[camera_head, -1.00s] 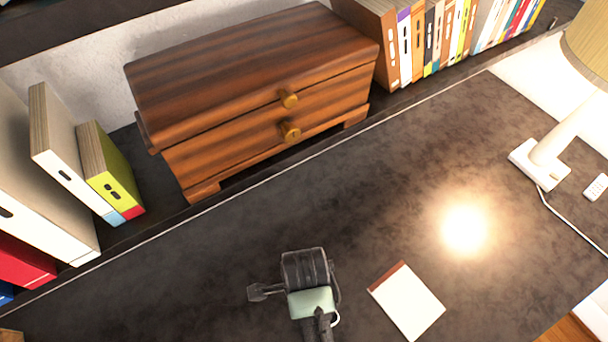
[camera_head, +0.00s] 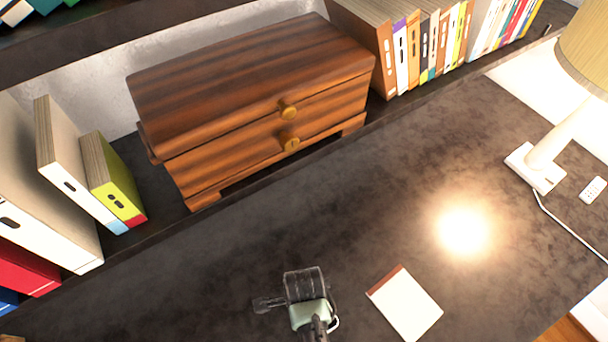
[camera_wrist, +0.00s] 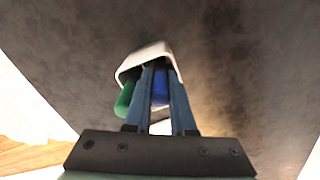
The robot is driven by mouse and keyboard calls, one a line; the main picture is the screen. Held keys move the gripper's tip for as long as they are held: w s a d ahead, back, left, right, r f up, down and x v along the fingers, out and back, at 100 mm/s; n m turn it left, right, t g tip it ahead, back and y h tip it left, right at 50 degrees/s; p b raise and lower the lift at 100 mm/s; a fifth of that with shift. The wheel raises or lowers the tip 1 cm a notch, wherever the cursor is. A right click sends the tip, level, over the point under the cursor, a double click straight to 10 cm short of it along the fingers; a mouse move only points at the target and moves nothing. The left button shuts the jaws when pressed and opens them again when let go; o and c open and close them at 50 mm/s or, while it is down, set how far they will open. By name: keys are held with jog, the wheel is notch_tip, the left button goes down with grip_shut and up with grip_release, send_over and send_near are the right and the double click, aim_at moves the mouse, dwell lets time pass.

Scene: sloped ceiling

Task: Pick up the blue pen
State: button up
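In the wrist view a pale cup (camera_wrist: 152,52) holds a blue pen (camera_wrist: 160,88) and a green pen (camera_wrist: 124,98), their ends toward the camera. My gripper (camera_wrist: 160,68) reaches to the cup's mouth. Its two blue-grey fingers are close together on either side of the blue pen, which fills the narrow gap between them. The green pen is outside the left finger. In the head view my gripper's fingers, the pens and most of the cup are hidden beneath my arm; a small white curve shows beside it.
A white notepad (camera_head: 404,303) lies right of my arm. A lamp (camera_head: 538,168) with a cord stands at the far right. A wooden drawer box (camera_head: 250,85) is behind, with books (camera_head: 118,180) at left and others (camera_head: 420,40) at right. The middle desk surface (camera_head: 360,200) is clear.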

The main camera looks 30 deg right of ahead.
grip_shut()
jog(key=shift+r, duration=0.1)
jog(key=shift+r+b, duration=0.5)
jog(key=shift+r, duration=4.45)
